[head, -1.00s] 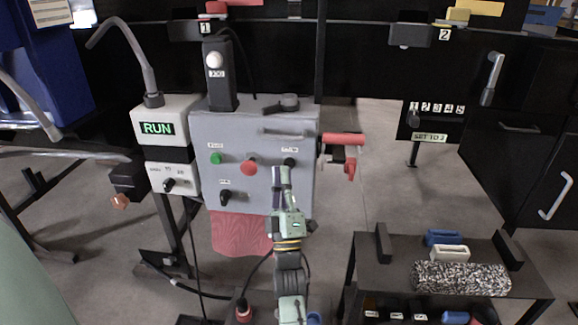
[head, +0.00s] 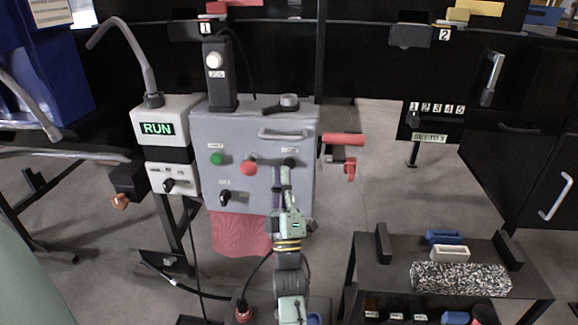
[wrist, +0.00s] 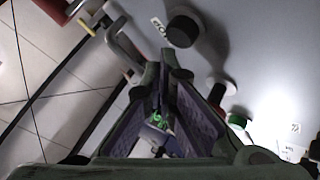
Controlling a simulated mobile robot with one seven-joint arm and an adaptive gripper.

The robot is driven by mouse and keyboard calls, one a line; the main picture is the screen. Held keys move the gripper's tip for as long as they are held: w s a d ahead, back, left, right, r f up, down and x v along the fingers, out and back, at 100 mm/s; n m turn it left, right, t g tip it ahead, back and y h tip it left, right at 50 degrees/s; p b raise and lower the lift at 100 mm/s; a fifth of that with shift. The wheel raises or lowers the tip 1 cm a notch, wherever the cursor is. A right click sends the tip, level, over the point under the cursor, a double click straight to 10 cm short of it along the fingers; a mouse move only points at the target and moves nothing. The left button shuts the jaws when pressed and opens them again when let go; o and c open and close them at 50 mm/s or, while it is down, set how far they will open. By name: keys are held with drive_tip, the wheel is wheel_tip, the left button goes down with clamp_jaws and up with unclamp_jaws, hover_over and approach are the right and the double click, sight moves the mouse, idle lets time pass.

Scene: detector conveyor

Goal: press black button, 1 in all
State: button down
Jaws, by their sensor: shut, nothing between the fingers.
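The black button (head: 289,162) is at the right of a row on the front of the grey control box (head: 262,184). In the wrist view the black button (wrist: 183,27) shows as a dark round cap just beyond the fingertips. My gripper (head: 282,173) is shut and empty, in front of the box and just below the black button. In the wrist view my gripper (wrist: 176,74) points toward the panel, with a small gap in the picture between its tips and the cap. I cannot tell the depth between them.
A red button (head: 249,168) and a green button (head: 216,159) sit left of the black one. A black rotary knob (head: 225,197) is below. A red-handled lever (head: 343,140) sticks out at the box's right side. A small table (head: 395,285) stands at the lower right.

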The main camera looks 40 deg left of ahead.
drive_tip(key=shift+w, duration=0.1)
drive_tip(key=shift+w+a+b, duration=0.2)
drive_tip(key=shift+w+b, duration=0.1)
drive_tip(key=shift+b, duration=0.05)
drive_tip(key=shift+w+a+b, duration=0.3)
drive_tip(key=shift+w, duration=0.1)
idle(0.7)
drive_tip(key=shift+s+d, duration=0.55)
drive_tip(key=shift+s, duration=0.25)
drive_tip(key=s+d, duration=0.1)
drive_tip(key=s, duration=0.1)
drive_tip(key=s+d, duration=0.1)
drive_tip(key=s, duration=0.1)
drive_tip(key=shift+s+d, duration=0.1)
drive_tip(key=shift+d, duration=0.2)
idle(0.9)
